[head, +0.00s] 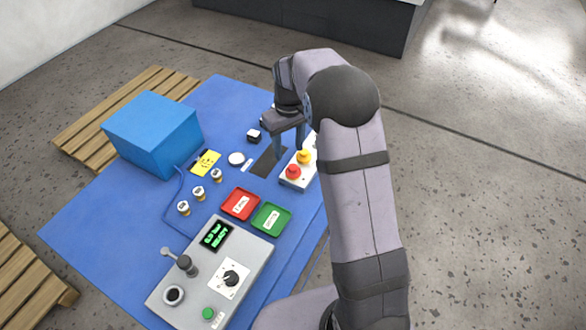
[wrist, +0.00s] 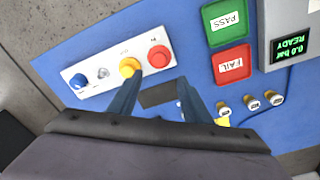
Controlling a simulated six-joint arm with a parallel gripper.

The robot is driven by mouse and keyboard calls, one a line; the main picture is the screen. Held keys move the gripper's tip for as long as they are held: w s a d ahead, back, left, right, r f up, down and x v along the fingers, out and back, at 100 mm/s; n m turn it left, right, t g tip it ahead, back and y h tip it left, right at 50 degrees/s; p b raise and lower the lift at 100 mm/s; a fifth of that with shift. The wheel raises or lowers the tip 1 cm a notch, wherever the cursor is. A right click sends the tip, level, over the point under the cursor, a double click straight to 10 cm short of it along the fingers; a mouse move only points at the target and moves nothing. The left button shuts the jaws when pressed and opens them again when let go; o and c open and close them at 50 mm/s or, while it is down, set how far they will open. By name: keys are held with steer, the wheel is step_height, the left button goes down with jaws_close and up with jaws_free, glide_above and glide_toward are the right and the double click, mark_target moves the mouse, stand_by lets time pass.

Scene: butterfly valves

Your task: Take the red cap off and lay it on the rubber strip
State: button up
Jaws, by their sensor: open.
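The red cap (head: 293,171) sits at the near end of a white plate (head: 287,182), beside a yellow cap (head: 304,157). In the wrist view the red cap (wrist: 159,57) is at the right end of the plate, with the yellow cap (wrist: 129,67), a bare metal stub (wrist: 103,73) and a blue cap (wrist: 78,81) to its left. The rubber strip (head: 266,164) is a flat dark strip left of the plate; it also shows in the wrist view (wrist: 158,95), bare where visible. My gripper (wrist: 160,79) is open and empty, pointing down above the strip, its left finger overlapping the yellow cap in view.
A red FAIL tray (head: 240,204) and a green PASS tray (head: 271,218) lie nearer me, before a grey control box (head: 255,262). Several small fittings (head: 198,193), a yellow card (head: 206,162) and a blue box (head: 152,130) stand left. The plate's far end is hidden behind my arm.

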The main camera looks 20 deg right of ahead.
mark_target(292, 166)
steer(key=shift+s+r+n, duration=0.25)
steer(key=shift+r+n, duration=0.4)
steer(key=shift+n, duration=0.35)
steer(key=shift+s+n+g, duration=0.15)
steer(key=shift+n+g, duration=0.15)
steer(key=shift+n, duration=0.2)
steer(key=shift+f, duration=0.15)
steer(key=shift+f+p, duration=0.5)
steer(key=shift+f, duration=0.45)
steer(key=shift+s+d+f+p, duration=0.15)
steer(key=shift+d+f+p, duration=0.1)
steer(key=shift+f+p, duration=0.45)
steer(key=shift+d+f+p, duration=0.15)
steer(key=shift+f+p, duration=0.65)
steer(key=shift+f, duration=1.1)
steer(key=c, duration=1.1)
